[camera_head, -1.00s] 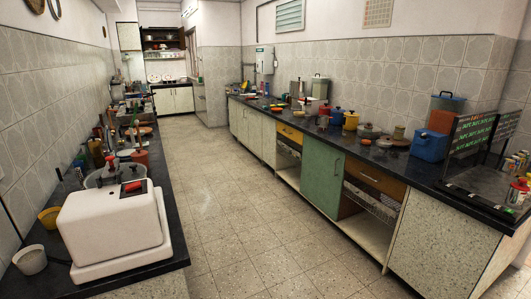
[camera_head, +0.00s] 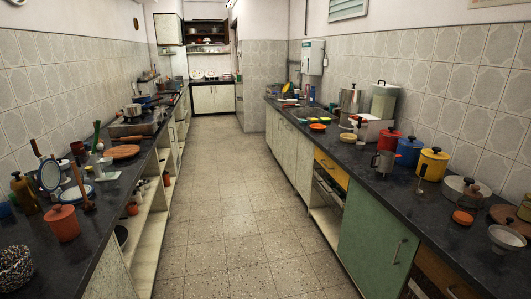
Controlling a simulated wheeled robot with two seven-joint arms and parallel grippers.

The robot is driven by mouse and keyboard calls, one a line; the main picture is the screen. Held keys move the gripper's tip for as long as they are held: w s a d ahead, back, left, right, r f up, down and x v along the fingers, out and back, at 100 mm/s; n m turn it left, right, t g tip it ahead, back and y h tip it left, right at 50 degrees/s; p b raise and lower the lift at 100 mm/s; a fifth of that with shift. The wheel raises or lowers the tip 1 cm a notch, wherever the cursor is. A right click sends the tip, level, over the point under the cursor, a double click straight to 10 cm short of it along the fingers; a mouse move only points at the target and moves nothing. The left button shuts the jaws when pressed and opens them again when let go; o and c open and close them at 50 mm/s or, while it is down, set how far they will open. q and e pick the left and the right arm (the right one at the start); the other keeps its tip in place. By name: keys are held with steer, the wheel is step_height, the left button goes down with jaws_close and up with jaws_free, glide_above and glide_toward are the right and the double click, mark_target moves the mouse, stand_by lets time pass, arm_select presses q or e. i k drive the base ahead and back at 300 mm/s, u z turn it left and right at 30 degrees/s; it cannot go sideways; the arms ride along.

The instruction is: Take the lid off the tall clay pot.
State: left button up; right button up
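An orange-brown clay-coloured pot (camera_head: 63,227) stands upright on the left counter, near the front left of the view. Its lid (camera_head: 59,208) with a dark knob sits on top. It looks like the tall clay pot, though I cannot be certain. A smaller orange lidded pot (camera_head: 463,217) stands on the right counter. Neither of my grippers is in view.
The left counter (camera_head: 100,240) also holds a dark brown bottle (camera_head: 24,192), a wooden pestle-like stick (camera_head: 82,186), a blue-rimmed dish (camera_head: 76,193) and a speckled round object (camera_head: 14,268). The tiled aisle floor (camera_head: 235,220) between the counters is clear.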

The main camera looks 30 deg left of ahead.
mark_target(59, 211)
steer(key=i, duration=1.55)
steer(key=u, duration=3.65)
steer(key=i, duration=0.9)
